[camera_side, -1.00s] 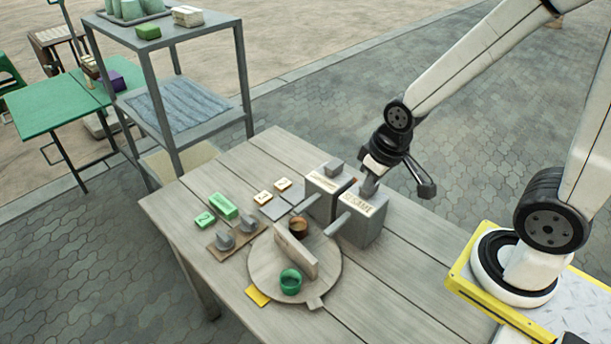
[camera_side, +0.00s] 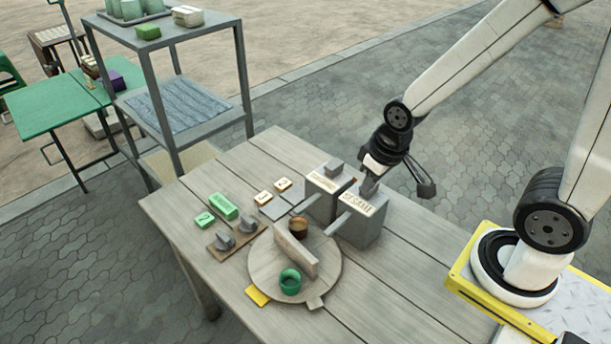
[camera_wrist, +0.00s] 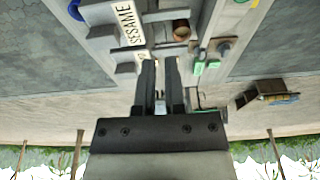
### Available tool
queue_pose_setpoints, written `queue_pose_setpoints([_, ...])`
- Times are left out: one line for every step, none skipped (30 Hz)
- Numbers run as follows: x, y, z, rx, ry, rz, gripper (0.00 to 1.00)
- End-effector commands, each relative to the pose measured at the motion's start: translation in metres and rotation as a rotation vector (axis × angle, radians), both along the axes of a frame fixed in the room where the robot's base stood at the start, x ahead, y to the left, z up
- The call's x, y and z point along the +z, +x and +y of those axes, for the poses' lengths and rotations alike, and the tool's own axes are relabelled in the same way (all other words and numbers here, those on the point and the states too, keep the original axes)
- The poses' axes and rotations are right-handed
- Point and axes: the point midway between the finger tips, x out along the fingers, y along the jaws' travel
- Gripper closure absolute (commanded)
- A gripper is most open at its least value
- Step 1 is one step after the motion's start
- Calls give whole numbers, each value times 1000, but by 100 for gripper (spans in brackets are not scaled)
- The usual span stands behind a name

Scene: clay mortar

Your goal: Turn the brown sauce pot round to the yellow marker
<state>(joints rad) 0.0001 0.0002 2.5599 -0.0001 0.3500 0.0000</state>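The brown sauce pot (camera_side: 298,228) stands on the far half of a round wooden turntable (camera_side: 265,262), behind an upright divider (camera_side: 296,255). It also shows in the wrist view (camera_wrist: 181,33). A green pot (camera_side: 290,281) stands on the near half. The turntable's tab (camera_side: 315,302) points toward the near right. The yellow marker (camera_side: 257,296) lies at the near left rim, apart from the tab. My gripper (camera_side: 370,186) is at the top of the grey SESAME box (camera_side: 360,222). In the wrist view its fingers (camera_wrist: 160,62) are apart; whether they hold something is unclear.
A second grey box (camera_side: 322,192) with a knob adjoins the SESAME box; spouts from both reach toward the turntable. A board with two grey pieces (camera_side: 235,232) and green blocks (camera_side: 222,205) lie left. The table's near right is clear.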

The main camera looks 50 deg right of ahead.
Motion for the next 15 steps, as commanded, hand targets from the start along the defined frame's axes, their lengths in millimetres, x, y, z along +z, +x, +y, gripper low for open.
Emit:
queue_pose_setpoints([0, 0, 0, 0, 0, 0, 68])
queue_pose_setpoints([0, 1, 0, 0, 0, 1, 59])
queue_pose_setpoints([-1, 2, 1, -1, 1, 2, 46])
queue_pose_setpoints([-1, 3, 2, -2, 1, 4, 38])
queue_pose_setpoints([-2, 4, 2, -1, 2, 6, 38])
queue_pose_setpoints([-3, 6, 4, -2, 4, 10, 38])
queue_pose_setpoints([-4, 8, 4, -3, 4, 14, 38])
queue_pose_setpoints([-5, 11, 6, -5, 5, 17, 38])
queue_pose_setpoints([-7, 14, 8, -8, 7, 24, 38])
queue_pose_setpoints([-9, 17, 9, -10, 9, 29, 38])
queue_pose_setpoints([-11, 21, 12, -12, 10, 34, 38])
queue_pose_setpoints([-14, 26, 15, -15, 13, 42, 38])
queue_pose_setpoints([-16, 30, 17, -19, 14, 49, 38])
queue_pose_setpoints([-19, 34, 20, -22, 15, 56, 38])
queue_pose_setpoints([-23, 39, 23, -27, 18, 65, 38])
